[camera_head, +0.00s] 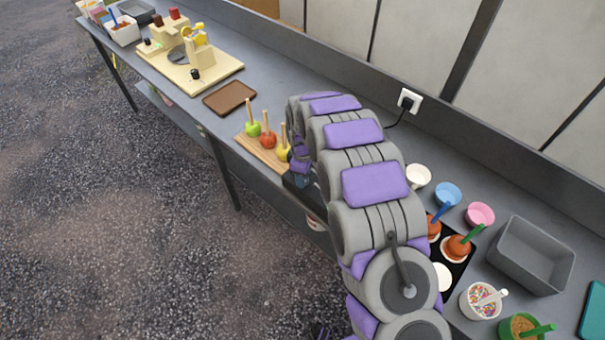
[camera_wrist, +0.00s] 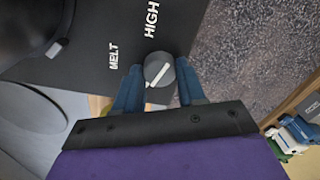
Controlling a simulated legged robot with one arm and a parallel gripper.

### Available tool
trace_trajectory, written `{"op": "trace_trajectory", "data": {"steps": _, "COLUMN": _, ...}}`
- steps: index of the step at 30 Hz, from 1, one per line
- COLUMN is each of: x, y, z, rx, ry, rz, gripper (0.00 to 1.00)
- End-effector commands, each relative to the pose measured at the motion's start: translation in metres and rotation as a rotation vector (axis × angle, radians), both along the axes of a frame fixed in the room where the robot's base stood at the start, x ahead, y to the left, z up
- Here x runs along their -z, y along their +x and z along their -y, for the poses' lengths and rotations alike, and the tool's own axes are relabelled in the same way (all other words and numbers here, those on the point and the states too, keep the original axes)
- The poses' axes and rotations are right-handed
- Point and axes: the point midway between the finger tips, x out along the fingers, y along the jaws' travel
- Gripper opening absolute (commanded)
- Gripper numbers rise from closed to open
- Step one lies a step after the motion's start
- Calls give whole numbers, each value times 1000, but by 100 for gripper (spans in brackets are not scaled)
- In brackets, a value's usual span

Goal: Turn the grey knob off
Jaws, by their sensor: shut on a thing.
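The grey knob (camera_wrist: 158,72) sits on the dark front panel (camera_wrist: 105,55) in the wrist view. It is round with a white pointer line that slants. The panel carries the words "MELT" and "HIGH" on the side away from my gripper. My gripper (camera_wrist: 157,88) has its two blue fingers on either side of the knob, shut on it. In the head view my arm covers the knob and most of the cooker; only a dark edge of the cooker (camera_head: 298,184) shows beside the arm.
Apples on sticks stand on a wooden board (camera_head: 262,153) beside my arm. A brown tray (camera_head: 229,97) lies farther left. A black tray with coated apples, small bowls and a grey tub (camera_head: 531,254) are at the right. A wall socket (camera_head: 409,101) is behind.

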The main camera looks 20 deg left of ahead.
Motion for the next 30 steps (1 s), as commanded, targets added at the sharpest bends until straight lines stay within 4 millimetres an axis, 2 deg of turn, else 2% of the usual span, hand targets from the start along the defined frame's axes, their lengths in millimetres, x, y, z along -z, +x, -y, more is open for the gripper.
{"op": "trace_trajectory", "data": {"steps": 12, "x": -1, "y": 2, "z": 0, "rx": -8, "ry": 1, "rz": 5, "gripper": 9}}
{"op": "trace_trajectory", "data": {"steps": 13, "x": -1, "y": 2, "z": 0, "rx": -8, "ry": 1, "rz": 5, "gripper": 41}}
{"op": "trace_trajectory", "data": {"steps": 18, "x": -1, "y": 1, "z": 0, "rx": -7, "ry": 1, "rz": 4, "gripper": 57}}
{"op": "trace_trajectory", "data": {"steps": 21, "x": -1, "y": 1, "z": 0, "rx": -7, "ry": 1, "rz": 3, "gripper": 65}}
{"op": "trace_trajectory", "data": {"steps": 30, "x": -4, "y": 1, "z": 0, "rx": -7, "ry": 1, "rz": 3, "gripper": 65}}
